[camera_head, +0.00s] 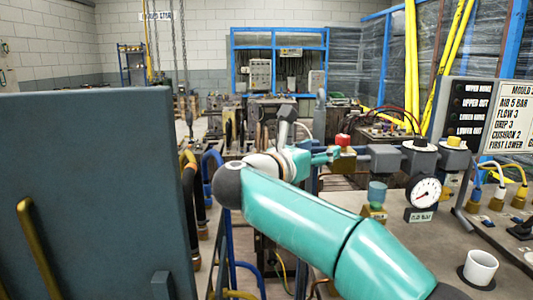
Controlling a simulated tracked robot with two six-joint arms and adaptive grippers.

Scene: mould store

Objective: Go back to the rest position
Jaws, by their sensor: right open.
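My teal right arm comes in from the lower right and bends at a dark round joint on the left. My left gripper is not in view.
A large dark panel (95,190) with a brass handle fills the left. Machinery stands behind.

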